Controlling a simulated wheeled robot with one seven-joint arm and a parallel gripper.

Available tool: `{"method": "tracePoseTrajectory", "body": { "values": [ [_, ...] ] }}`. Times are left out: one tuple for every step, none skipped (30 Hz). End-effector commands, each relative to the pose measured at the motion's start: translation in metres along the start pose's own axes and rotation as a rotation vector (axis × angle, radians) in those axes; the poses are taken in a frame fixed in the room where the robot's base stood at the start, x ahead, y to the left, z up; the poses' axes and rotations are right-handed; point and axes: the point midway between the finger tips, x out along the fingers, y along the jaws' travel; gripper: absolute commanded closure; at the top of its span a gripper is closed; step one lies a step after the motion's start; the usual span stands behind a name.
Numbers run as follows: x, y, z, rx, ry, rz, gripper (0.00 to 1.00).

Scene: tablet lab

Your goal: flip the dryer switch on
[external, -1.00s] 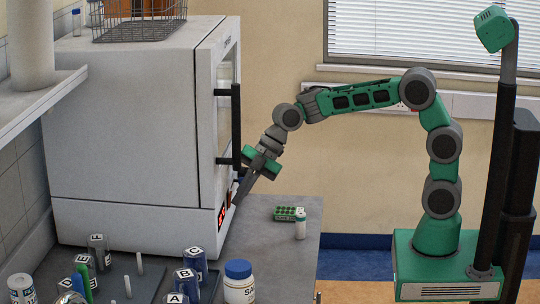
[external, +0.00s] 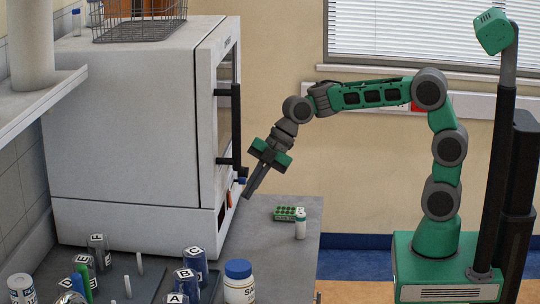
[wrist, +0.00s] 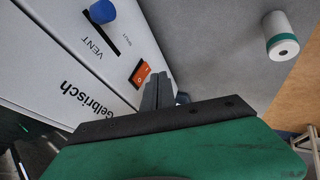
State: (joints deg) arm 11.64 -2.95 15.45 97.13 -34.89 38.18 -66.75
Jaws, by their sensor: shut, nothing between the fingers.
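The dryer (external: 125,130) is a large white cabinet with a dark-handled door. Its orange rocker switch (wrist: 140,74), marked with I and O, sits low on the front panel. The switch also shows edge-on in the external view (external: 229,198). The display (external: 222,214) on the lower front looks dark. My gripper (external: 246,196) is shut and empty, just in front of the lower panel and slightly apart from it. In the wrist view its fingertips (wrist: 158,80) are close beside the switch. Which way the rocker is tilted I cannot tell.
A blue knob (wrist: 102,11) and a VENT slot (wrist: 101,33) are on the same panel. A green tube rack (external: 285,213) and a small white bottle (external: 300,226) stand on the bench to the right. Labelled vials and a blue-capped jar (external: 239,284) stand in front.

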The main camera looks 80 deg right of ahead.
Motion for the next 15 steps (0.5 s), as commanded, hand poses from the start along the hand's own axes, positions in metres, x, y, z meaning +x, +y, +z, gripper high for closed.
{"method": "tracePoseTrajectory", "body": {
  "values": [
    [-0.003,-0.012,0.002,-0.001,-0.001,0.005,1.0],
    [-0.012,-0.012,0.001,-0.001,-0.001,0.007,1.0],
    [-0.025,-0.008,0.001,0.0,-0.002,0.008,1.0],
    [-0.032,-0.008,0.0,0.0,-0.002,0.007,1.0],
    [-0.04,-0.008,0.001,0.001,-0.003,0.006,1.0],
    [-0.05,-0.007,0.0,0.001,-0.002,0.006,1.0],
    [-0.058,-0.007,0.0,0.001,-0.003,0.005,1.0],
    [-0.065,-0.007,0.0,0.001,-0.003,0.006,1.0],
    [-0.074,-0.006,0.0,0.001,-0.002,0.004,1.0],
    [-0.08,-0.006,0.0,0.002,-0.002,0.004,1.0],
    [-0.085,-0.006,0.0,0.0,-0.002,0.003,1.0],
    [-0.092,-0.006,0.0,0.002,-0.002,0.002,1.0],
    [-0.096,-0.006,-0.001,0.001,-0.001,0.002,1.0],
    [-0.099,-0.006,-0.001,0.001,-0.001,0.003,1.0],
    [-0.103,-0.006,-0.001,0.0,-0.001,0.002,1.0]
  ]
}}
